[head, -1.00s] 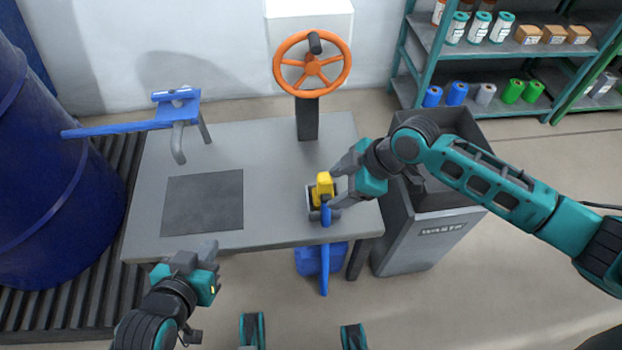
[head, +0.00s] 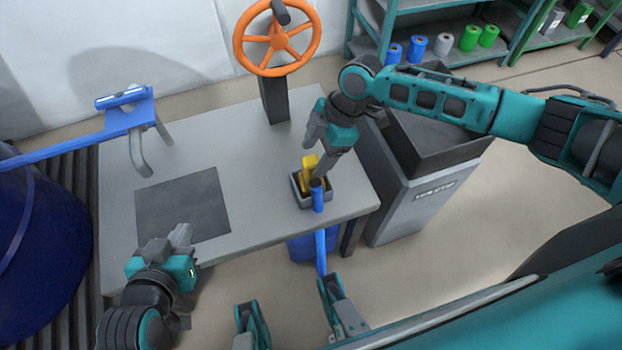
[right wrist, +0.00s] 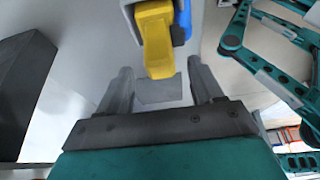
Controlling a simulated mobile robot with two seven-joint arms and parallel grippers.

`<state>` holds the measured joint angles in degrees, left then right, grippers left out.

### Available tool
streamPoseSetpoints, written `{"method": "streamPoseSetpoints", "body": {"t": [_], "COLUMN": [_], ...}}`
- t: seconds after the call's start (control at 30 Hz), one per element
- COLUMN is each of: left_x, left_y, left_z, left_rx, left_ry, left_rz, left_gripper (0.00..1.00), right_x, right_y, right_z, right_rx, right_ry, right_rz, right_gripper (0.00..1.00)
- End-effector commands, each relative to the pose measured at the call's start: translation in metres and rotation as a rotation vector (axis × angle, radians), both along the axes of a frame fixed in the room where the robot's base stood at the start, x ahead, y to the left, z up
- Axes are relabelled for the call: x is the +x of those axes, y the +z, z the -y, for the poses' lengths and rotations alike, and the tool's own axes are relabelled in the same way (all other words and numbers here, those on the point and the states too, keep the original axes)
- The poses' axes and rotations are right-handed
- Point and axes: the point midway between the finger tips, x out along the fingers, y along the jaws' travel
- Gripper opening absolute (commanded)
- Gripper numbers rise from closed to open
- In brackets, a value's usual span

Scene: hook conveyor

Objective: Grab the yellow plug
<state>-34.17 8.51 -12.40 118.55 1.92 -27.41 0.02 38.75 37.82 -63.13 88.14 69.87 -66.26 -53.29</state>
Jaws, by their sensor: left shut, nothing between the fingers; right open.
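The yellow plug (head: 309,166) stands in a small grey box-like holder (head: 298,196) near the front right of the grey table. My right gripper (head: 316,154) is open above and beside the plug, reaching down from the upper right. In the right wrist view the plug (right wrist: 156,42) lies ahead of the gap between my open fingers (right wrist: 162,80). I see no finger closed on it. Its lower part is hidden by the holder and a blue cylindrical part (head: 317,196). My left gripper (head: 181,238) is shut and empty near the table's front left edge.
An orange wheel (head: 277,38) on a dark post stands at the table's back. A dark square (head: 182,205) lies on the table. A grey waste bin (head: 415,195) stands close on the right, shelves behind.

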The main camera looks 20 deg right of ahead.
Motion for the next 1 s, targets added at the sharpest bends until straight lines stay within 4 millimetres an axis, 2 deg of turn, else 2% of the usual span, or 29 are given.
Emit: {"method": "streamPoseSetpoints", "body": {"t": [0.23, 0.5, 0.77, 1.0], "left_x": [0.000, 0.001, 0.001, 0.003], "left_y": [-0.006, -0.018, -0.017, -0.016], "left_z": [0.001, 0.000, -0.001, -0.002], "left_rx": [-0.004, -0.003, 0.004, 0.008], "left_ry": [0.003, 0.003, 0.000, -0.003], "left_rz": [0.001, 0.001, 0.004, 0.008], "left_gripper": [0.00, 0.00, 0.00, 0.00], "right_x": [-0.001, -0.002, -0.002, -0.002], "right_y": [-0.017, -0.053, -0.055, -0.055], "right_z": [-0.006, -0.018, -0.019, -0.019], "right_rx": [0.000, 0.000, 0.000, 0.000], "right_ry": [0.000, 0.000, 0.001, 0.000], "right_rz": [-0.001, 0.000, 0.001, 0.001], "right_gripper": [0.66, 0.66, 0.66, 0.43]}}
